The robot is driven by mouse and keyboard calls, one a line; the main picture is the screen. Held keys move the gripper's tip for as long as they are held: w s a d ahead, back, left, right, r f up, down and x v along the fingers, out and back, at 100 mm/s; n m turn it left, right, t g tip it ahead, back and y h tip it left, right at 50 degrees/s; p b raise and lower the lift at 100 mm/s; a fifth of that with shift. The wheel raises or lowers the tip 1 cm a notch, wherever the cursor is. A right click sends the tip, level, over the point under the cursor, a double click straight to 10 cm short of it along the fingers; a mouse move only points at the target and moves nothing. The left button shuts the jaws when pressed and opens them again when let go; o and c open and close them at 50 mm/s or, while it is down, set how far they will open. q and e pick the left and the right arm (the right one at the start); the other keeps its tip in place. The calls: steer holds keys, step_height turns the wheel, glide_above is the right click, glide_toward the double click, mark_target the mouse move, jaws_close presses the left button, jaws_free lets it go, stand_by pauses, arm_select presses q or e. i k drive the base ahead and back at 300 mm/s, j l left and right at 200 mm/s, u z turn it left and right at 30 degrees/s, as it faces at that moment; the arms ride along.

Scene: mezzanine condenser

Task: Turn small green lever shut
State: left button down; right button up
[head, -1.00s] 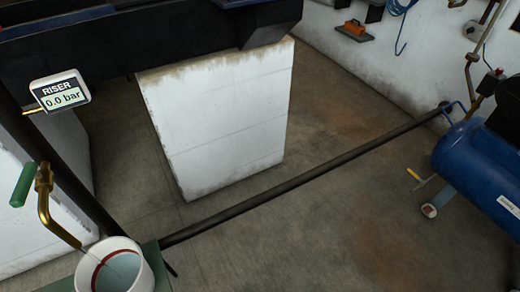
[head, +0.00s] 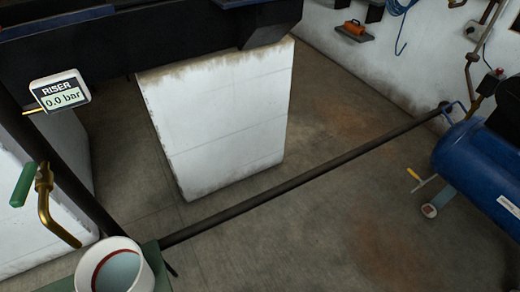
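The small green lever (head: 22,185) is at the far left, on a brass tap with a bent spout (head: 45,212). The lever slants, its upper end close to the tap body and its lower end down and to the left. The spout's mouth points down and right toward a white bucket (head: 149,277) with a dark red band inside. No stream shows between spout and bucket. Pale liquid seems to lie in the bucket. Neither of my grippers is in view, and nothing touches the lever.
A gauge (head: 60,90) marked RISER reads 0.0 bar above the tap. A dark pipe (head: 300,186) runs low across the floor to the right. A white block (head: 220,115) stands mid-view. A blue tank (head: 480,165) is at right.

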mark_target(18, 198)
steer(key=u, duration=1.35)
